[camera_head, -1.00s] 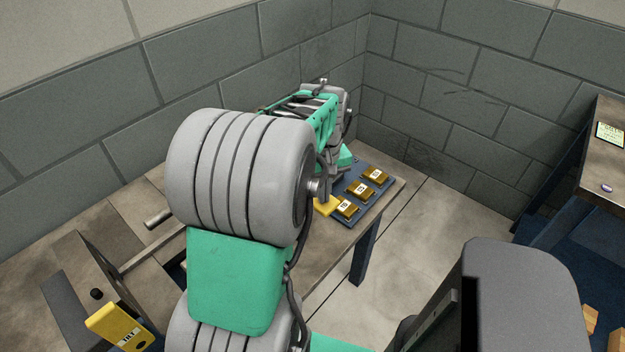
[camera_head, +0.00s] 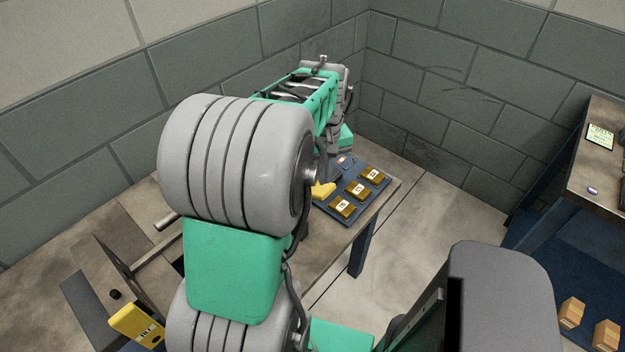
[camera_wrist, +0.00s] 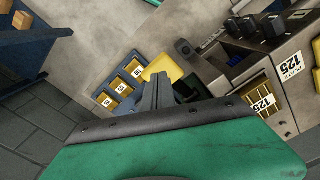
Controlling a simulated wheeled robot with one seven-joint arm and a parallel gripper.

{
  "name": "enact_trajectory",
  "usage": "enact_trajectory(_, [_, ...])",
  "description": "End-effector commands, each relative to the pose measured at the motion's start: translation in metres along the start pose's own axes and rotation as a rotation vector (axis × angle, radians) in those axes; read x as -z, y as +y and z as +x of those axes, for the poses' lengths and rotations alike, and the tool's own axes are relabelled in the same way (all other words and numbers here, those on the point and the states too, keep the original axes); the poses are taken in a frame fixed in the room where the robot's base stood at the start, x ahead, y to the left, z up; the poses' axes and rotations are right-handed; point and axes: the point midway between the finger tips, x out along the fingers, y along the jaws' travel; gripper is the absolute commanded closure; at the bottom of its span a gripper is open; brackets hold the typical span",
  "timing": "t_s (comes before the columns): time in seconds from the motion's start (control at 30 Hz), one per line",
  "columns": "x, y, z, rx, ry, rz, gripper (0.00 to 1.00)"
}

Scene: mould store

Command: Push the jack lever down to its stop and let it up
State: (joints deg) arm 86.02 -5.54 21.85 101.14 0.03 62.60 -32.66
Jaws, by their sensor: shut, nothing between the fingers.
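What looks like the jack lever is a bar with a thick grey grip (camera_head: 167,220), left of my arm in the head view; my arm hides part of the area around it. In the wrist view a dark round-ended grip (camera_wrist: 184,47) shows to the right of my fingers, and I cannot tell for sure that it is the same lever. My gripper (camera_wrist: 161,80) is shut and empty. Its fingertips overlap a yellow block (camera_wrist: 163,65) in the wrist view; I cannot tell whether they touch it. The fingers are hidden in the head view.
A blue tray (camera_head: 352,213) with brass blocks (camera_head: 359,189) lies at the bench's right end, beside the yellow block (camera_head: 323,190). A yellow labelled plate (camera_head: 137,325) stands at lower left. Block walls close the back. Another bench (camera_head: 600,165) is at right. Floor between is clear.

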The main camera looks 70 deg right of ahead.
Motion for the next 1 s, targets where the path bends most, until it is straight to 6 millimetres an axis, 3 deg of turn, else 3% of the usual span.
enact_trajectory(0.43, [0.000, 0.000, -0.040, 0.000, 0.001, -0.001, 1.00])
enact_trajectory(0.87, [0.001, -0.001, -0.041, -0.001, 0.001, -0.003, 1.00])
enact_trajectory(0.93, [0.005, -0.011, -0.043, -0.004, 0.007, -0.021, 1.00])
enact_trajectory(1.0, [0.014, -0.039, -0.048, -0.010, 0.019, -0.070, 1.00])
